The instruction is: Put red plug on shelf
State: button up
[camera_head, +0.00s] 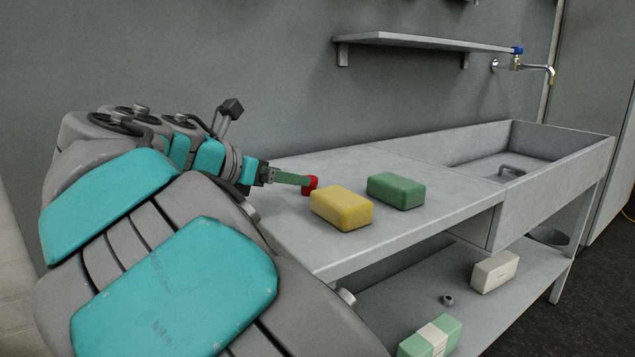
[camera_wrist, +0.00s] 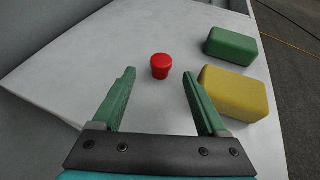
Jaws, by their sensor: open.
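The red plug (camera_head: 310,185) stands on the metal counter, left of the yellow block. It also shows in the wrist view (camera_wrist: 161,66), just beyond and between my fingertips. My gripper (camera_head: 297,179) comes in low from the left, with its green fingers pointing at the plug. In the wrist view my gripper (camera_wrist: 158,80) is open and empty, with the fingers apart on either side of the line to the plug. The wall shelf (camera_head: 425,41) is bare and hangs above the back of the counter.
A yellow block (camera_head: 341,208) and a green block (camera_head: 396,190) lie right of the plug, the yellow one near my right finger. A sink (camera_head: 508,165) with a tap (camera_head: 535,68) is at the right. The lower shelf (camera_head: 400,310) holds several small items. The counter behind is clear.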

aim_at(306, 191)
jog(key=shift+x, duration=3.9)
jog(key=shift+s, duration=0.15)
jog(key=shift+c, duration=0.3)
grip_shut()
